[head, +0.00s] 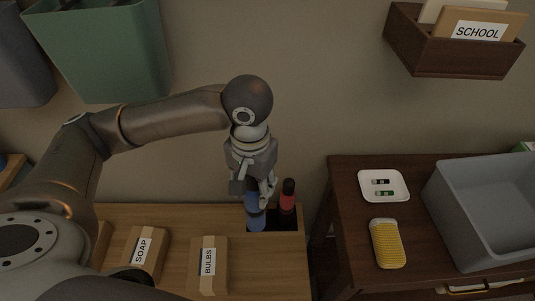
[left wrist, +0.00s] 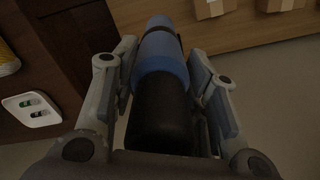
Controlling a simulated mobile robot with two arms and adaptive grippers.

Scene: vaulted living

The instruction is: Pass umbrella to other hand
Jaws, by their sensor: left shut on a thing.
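A blue rolled umbrella (head: 256,216) with a black handle hangs below my left gripper (head: 255,188). Its lower part is at the dark opening of a holder (head: 285,224) at the bench's right end; I cannot tell whether it is clear of it. In the left wrist view the blue umbrella (left wrist: 160,67) lies between the fingers of my left gripper (left wrist: 166,60), which is shut on it, with the black handle nearest the camera. A red umbrella (head: 287,203) with a dark top stands just to the right. My right gripper is not in view.
A wooden bench holds a SOAP box (head: 143,249) and a BULBS box (head: 209,265). A dark table at right bears a white tray with batteries (head: 383,197), a yellow object (head: 387,244) and a grey bin (head: 485,215). Wall bins hang above; a gap separates bench and table.

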